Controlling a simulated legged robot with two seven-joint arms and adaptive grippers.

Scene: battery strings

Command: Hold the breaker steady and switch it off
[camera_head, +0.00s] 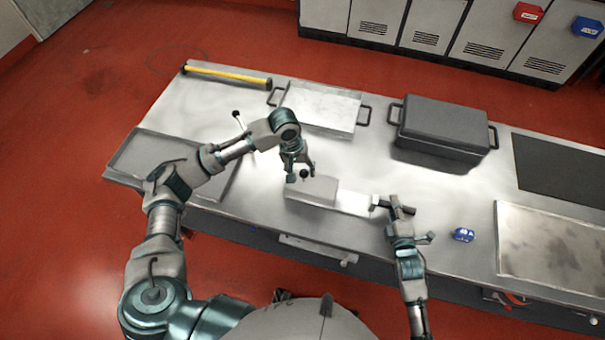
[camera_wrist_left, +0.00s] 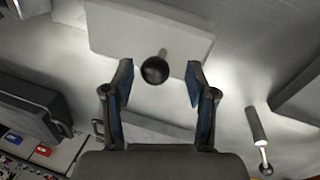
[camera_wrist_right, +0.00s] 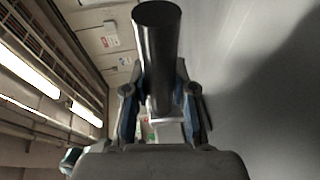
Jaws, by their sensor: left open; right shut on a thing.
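The breaker is a pale grey box (camera_head: 312,190) lying on the metal table, with a lighter plate (camera_head: 353,203) running right from it to a dark bar handle (camera_head: 402,209). A short lever with a black ball knob (camera_head: 303,174) stands up from the box. My left gripper (camera_head: 301,177) is open above the box. In the left wrist view the knob (camera_wrist_left: 155,70) sits between its spread fingers, apart from both. My right gripper (camera_head: 394,220) is shut on the dark handle, which shows as a dark cylinder (camera_wrist_right: 157,62) between its fingers in the right wrist view.
A shallow tray (camera_head: 130,160) lies at the left, partly behind my left arm. A pale handled tray (camera_head: 320,108) and a dark lidded case (camera_head: 443,125) stand at the back. A small blue object (camera_head: 463,234) lies right of my right gripper. A yellow bar (camera_head: 228,75) lies far left.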

